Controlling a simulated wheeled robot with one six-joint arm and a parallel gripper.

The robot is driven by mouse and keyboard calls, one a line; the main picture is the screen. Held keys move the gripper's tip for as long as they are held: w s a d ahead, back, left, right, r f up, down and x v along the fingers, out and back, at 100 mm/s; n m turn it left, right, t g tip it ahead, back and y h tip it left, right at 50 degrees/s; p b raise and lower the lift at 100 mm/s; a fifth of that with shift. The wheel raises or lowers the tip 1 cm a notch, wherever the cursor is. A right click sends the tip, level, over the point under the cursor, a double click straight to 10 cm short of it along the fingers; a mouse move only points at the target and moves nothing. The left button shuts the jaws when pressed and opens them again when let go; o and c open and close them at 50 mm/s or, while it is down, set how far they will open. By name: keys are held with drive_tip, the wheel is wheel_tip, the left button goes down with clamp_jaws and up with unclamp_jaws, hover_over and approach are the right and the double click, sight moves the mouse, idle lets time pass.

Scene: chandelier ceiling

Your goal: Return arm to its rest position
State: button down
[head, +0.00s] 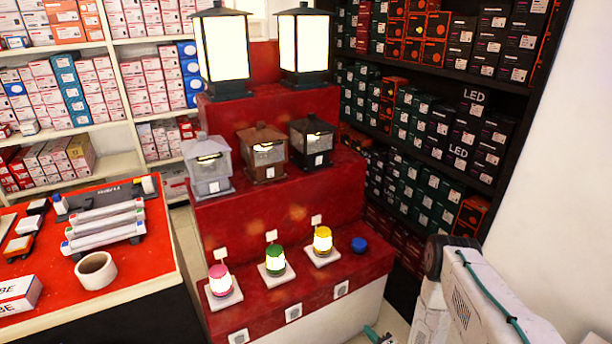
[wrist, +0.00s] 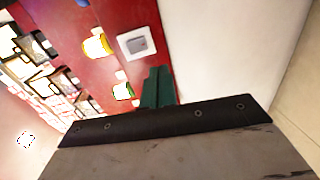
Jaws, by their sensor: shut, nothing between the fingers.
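My gripper (wrist: 157,88) shows in the wrist view as dark green fingers, close together and shut with nothing between them. In the head view, only a small green part of it (head: 373,333) shows at the bottom edge, beside the lower front of the red stepped display. My white arm (head: 490,305) with a teal cable fills the lower right of the head view. The rest of the gripper is out of that picture.
The red stepped display (head: 337,270) bears several lanterns and small lamps, with a blue round object (head: 359,244) near its right end. A red table (head: 130,275) with a tape roll (head: 96,270) stands left. Dark shelves (head: 430,145) and a white wall (head: 560,170) are right.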

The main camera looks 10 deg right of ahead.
drive_tip(key=s+f+m+g+h, duration=0.1)
drive_tip(key=s+f+m+g, duration=0.35)
drive_tip(key=f, duration=0.35)
drive_tip(key=d+r+m+g+h, duration=0.2)
drive_tip(key=d+m+g+h, duration=0.1)
drive_tip(key=d+g, duration=0.15)
drive_tip(key=s+d+r+m+g+h, duration=0.15)
drive_tip(key=r+m+g, duration=0.25)
drive_tip(key=r, duration=0.9)
drive_tip(key=d+r+m+g+h, duration=0.2)
drive_tip(key=d+r+m+g, duration=0.15)
drive_tip(key=r, duration=1.05)
drive_tip(key=s+a+r+m+g, duration=0.1)
drive_tip(key=s+r+m, duration=0.15)
drive_tip(key=r, duration=0.55)
drive_tip(key=s+a+r+m, duration=0.2)
drive_tip(key=s+r, duration=0.1)
drive_tip(key=r, duration=0.5)
drive_tip(key=s+a+r+m+g, duration=0.1)
drive_tip(key=s+r+m, duration=0.15)
drive_tip(key=r, duration=0.65)
drive_tip(key=s+a+r+t, duration=0.2)
drive_tip(key=s+a+r, duration=0.1)
drive_tip(key=s+r, duration=0.5)
drive_tip(key=s+a+r+t+y, duration=0.1)
drive_tip(key=s+a+r, duration=0.3)
drive_tip(key=s+r, duration=0.4)
drive_tip(key=shift+s+r+t, duration=0.2)
drive_tip(key=shift+r+t, duration=0.65)
drive_tip(key=shift+r, duration=0.8)
